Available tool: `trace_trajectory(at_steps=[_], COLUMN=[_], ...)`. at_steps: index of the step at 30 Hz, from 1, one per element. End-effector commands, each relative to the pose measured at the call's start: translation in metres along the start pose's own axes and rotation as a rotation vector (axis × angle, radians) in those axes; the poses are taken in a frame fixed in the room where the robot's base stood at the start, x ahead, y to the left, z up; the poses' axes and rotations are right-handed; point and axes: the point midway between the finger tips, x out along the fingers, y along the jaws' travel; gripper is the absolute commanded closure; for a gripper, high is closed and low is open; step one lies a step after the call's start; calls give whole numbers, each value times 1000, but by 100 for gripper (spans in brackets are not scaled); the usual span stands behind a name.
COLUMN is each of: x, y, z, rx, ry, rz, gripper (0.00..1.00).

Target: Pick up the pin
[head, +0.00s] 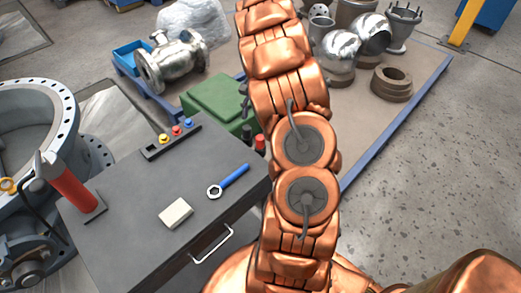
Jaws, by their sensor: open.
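On the dark tabletop (130,225), a black holder (157,153) carries small yellow (164,139), red (176,130) and blue (188,123) capped pieces, which look like pins standing in a row. I cannot tell which one is the task's pin. My copper arm rises through the middle of the head view and leaves at the top edge. My gripper is outside this view, so its place relative to the pieces does not show.
A blue-handled ring tool (230,181) and a cream block (175,213) lie on the tabletop. A red cylinder (72,186) stands at its left edge. A green box (215,103) is behind. Metal valve parts (340,54) sit on a blue-edged platform at the right.

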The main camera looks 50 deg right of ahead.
Motion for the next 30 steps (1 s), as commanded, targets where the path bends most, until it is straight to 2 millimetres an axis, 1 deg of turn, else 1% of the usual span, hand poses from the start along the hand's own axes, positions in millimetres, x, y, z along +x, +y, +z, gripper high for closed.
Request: trace_trajectory(at_steps=[1,3,6,9,14,18,26,30], x=[10,20,29,36,44,57,78,94], y=[2,4,5,6,6,6,9,11], z=[-15,-30,-44,-53,-56,-54,-51,-49], rx=[21,42,65,78,86,87,87,87], ry=[-12,-29,-45,-56,-65,-67,-66,-64], rz=[-16,-32,-53,-67,-75,-72,-71,-72], gripper=[37,37,37,37,37,37,37,37])
